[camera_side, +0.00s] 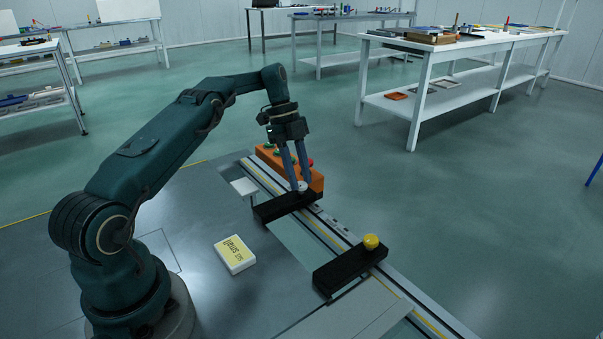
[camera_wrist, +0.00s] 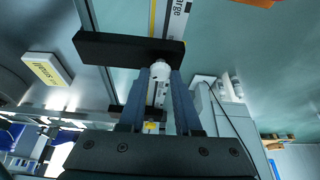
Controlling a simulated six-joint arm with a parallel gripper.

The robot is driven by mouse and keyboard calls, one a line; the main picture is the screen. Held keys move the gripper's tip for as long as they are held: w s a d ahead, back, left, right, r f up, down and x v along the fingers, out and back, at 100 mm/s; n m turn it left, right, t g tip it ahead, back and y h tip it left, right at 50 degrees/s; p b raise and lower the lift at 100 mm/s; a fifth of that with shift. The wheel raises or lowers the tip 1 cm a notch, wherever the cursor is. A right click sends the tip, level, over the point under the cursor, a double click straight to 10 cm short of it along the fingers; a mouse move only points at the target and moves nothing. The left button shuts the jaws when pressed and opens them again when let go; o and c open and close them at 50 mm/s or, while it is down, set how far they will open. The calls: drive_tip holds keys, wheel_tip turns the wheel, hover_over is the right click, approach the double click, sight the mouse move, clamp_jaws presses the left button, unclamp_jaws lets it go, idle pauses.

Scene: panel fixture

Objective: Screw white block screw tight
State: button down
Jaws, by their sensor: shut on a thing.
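The white block screw (camera_side: 302,186) is a small white round knob on a black block (camera_side: 282,208) that lies across the rail. In the wrist view the white screw (camera_wrist: 160,70) sits between my fingertips, against the black block (camera_wrist: 105,47). My gripper (camera_side: 301,184) points down from above with its two fingers closed on the white screw; it also shows in the wrist view (camera_wrist: 160,76). The fingers hide part of the screw's sides. How deep the screw sits in the block cannot be told.
A second black block (camera_side: 345,270) with a yellow knob (camera_side: 371,241) lies farther along the rail (camera_side: 325,232). An orange box (camera_side: 316,180) with green and red buttons stands close behind my gripper. A white and yellow box (camera_side: 235,255) lies on the table, with clear surface around it.

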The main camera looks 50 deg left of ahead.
drive_tip(key=shift+s, duration=0.1)
drive_tip(key=c, duration=0.6)
unclamp_jaws()
drive_tip(key=shift+n, duration=0.4)
